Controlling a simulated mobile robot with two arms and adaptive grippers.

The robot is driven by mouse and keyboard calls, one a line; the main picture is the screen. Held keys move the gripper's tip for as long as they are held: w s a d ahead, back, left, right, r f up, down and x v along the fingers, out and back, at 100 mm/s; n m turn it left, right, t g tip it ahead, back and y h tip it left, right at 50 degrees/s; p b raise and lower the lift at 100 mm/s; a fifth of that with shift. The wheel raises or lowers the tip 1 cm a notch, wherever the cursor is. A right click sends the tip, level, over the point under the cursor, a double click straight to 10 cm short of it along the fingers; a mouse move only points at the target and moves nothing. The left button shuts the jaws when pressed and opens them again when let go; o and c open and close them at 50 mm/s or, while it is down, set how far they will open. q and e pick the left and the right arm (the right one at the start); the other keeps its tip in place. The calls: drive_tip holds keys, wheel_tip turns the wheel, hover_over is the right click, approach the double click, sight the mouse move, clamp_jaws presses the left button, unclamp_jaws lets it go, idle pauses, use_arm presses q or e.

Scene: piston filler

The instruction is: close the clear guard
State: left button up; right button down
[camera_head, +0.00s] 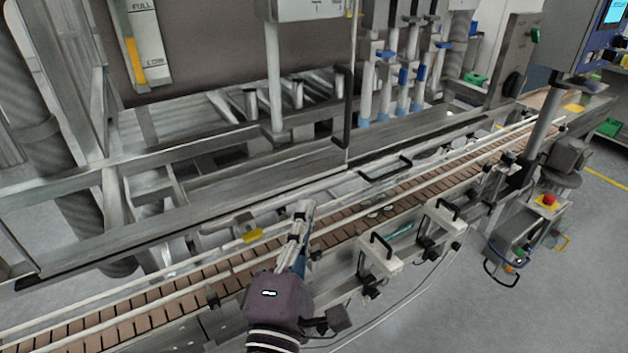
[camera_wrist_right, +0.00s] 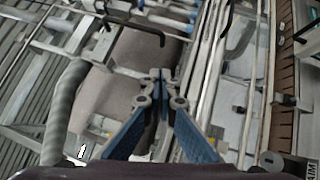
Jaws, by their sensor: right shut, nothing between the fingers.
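The clear guard is hard to make out against the machine. A thin upright edge with a tall black handle (camera_head: 347,108) stands near the middle of the head view and looks like part of it. I cannot tell how far open it is. A second black handle (camera_head: 386,168) lies low beside the conveyor. My right gripper (camera_head: 304,208) is shut and empty above the conveyor, left of and below both handles and apart from them. In the right wrist view its fingertips (camera_wrist_right: 160,76) meet, with black handles beyond them. My left gripper is out of view.
The brown slatted conveyor (camera_head: 190,292) runs diagonally with rails along it. White brackets with black handles (camera_head: 380,256) line its near side. Filling nozzles (camera_head: 388,95) stand behind. A control box with a red button (camera_head: 548,200) is at right. The floor at lower right is clear.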

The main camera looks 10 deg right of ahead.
drive_tip(key=s+d+p+x, duration=0.1)
drive_tip(key=p+x, duration=0.5)
drive_tip(key=x, duration=0.6)
drive_tip(key=shift+d+r, duration=0.2)
drive_tip(key=shift+d, duration=0.7)
drive_tip(key=shift+w, duration=0.1)
